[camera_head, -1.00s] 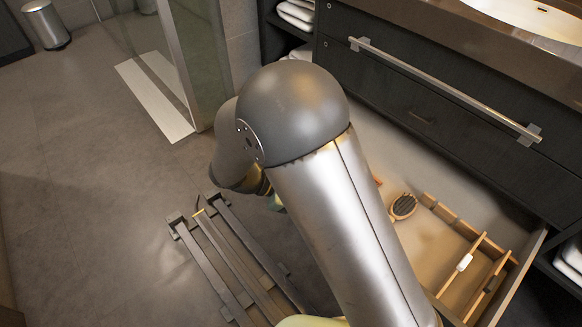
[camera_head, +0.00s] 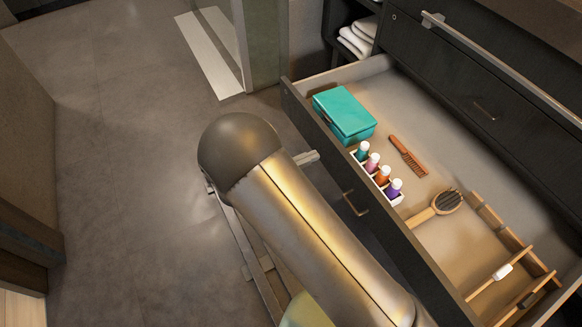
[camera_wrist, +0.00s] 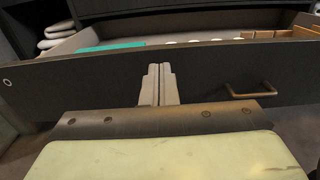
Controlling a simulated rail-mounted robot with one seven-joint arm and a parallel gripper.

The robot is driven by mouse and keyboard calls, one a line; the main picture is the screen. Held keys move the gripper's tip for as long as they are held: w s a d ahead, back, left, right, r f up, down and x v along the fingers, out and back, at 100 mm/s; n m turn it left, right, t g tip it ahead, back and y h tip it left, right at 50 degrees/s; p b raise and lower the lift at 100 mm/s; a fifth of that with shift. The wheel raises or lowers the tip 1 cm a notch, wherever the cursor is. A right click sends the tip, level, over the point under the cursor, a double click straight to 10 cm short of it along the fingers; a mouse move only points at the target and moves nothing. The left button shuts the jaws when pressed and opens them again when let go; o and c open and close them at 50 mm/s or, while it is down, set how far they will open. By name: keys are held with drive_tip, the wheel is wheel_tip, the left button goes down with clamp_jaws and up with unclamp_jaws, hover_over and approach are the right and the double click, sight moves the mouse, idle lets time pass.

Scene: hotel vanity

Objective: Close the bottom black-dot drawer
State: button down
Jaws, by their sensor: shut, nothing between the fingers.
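The bottom drawer (camera_head: 335,140) stands pulled far out from the dark vanity. Its dark front panel (camera_wrist: 60,95) spans the wrist view, with a small round mark (camera_wrist: 7,83) at its left end. A bronze handle (camera_wrist: 250,90) is on the front; it also shows in the head view (camera_head: 355,203). My gripper (camera_wrist: 158,68) is shut and empty, pointing at the front panel left of the handle, with its tips near the upper edge. I cannot tell whether they touch the panel. In the head view my arm hides part of the drawer front.
In the drawer lie a teal box (camera_head: 345,113), a rack of several small bottles (camera_head: 377,174), a comb (camera_head: 408,156), a hairbrush (camera_head: 445,203) and wooden dividers (camera_head: 505,228). Floor is clear at left.

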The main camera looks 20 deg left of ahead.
sight(335, 147)
drive_tip(key=b+x, duration=0.1)
drive_tip(key=x, duration=0.3)
drive_tip(key=shift+f, duration=0.1)
drive_tip(key=shift+w+d, duration=0.35)
